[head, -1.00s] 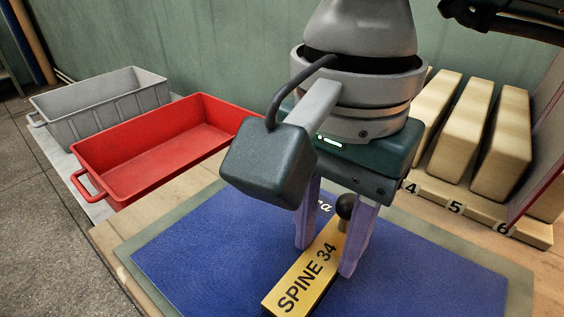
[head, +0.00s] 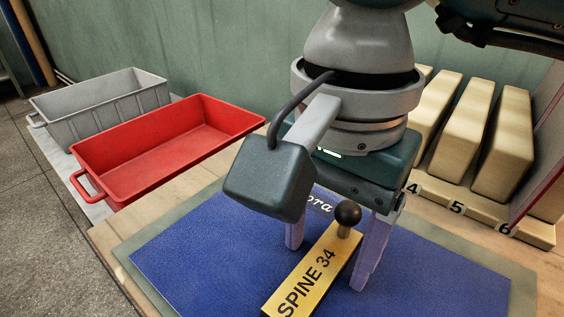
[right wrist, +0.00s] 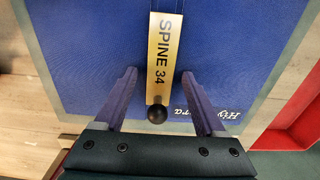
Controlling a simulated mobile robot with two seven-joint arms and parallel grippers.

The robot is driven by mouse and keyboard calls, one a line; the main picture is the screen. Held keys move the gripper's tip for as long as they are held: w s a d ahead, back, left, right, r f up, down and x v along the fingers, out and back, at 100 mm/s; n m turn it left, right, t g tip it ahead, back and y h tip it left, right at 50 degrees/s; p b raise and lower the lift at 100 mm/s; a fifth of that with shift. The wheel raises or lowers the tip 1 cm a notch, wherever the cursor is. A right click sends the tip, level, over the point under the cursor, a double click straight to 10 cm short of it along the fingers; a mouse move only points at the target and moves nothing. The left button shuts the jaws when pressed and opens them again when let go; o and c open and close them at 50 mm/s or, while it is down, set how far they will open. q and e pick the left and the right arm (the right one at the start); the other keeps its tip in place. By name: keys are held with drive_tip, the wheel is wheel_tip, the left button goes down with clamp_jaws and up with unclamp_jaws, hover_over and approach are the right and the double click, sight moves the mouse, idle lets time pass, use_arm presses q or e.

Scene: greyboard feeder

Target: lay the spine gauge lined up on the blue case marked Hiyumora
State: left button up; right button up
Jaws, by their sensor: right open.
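The spine gauge (head: 308,275) is a yellow bar marked SPINE 34 with a black ball knob (head: 348,213) at one end. It lies flat on the blue case (head: 200,250), whose white lettering is partly hidden by my gripper in the head view. In the right wrist view the gauge (right wrist: 163,55) runs about along the case's length near its middle, and the lettering (right wrist: 208,113) is beside the knob. My right gripper (head: 328,262) is open, its lilac fingers standing apart on either side of the gauge's knob end. My left gripper is not in view.
A red tray (head: 95,160) and a grey crate (head: 58,117) stand at the left. At the right, pale blocks (head: 462,125) stand in a rack with numbered slots (head: 480,212). A green wall (head: 220,50) is behind. The case's left part is clear.

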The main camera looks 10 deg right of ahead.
sight(325, 260)
wheel_tip(325, 260, up, 12)
drive_tip(key=p, duration=0.1)
drive_tip(key=shift+r, duration=0.15)
idle(0.4)
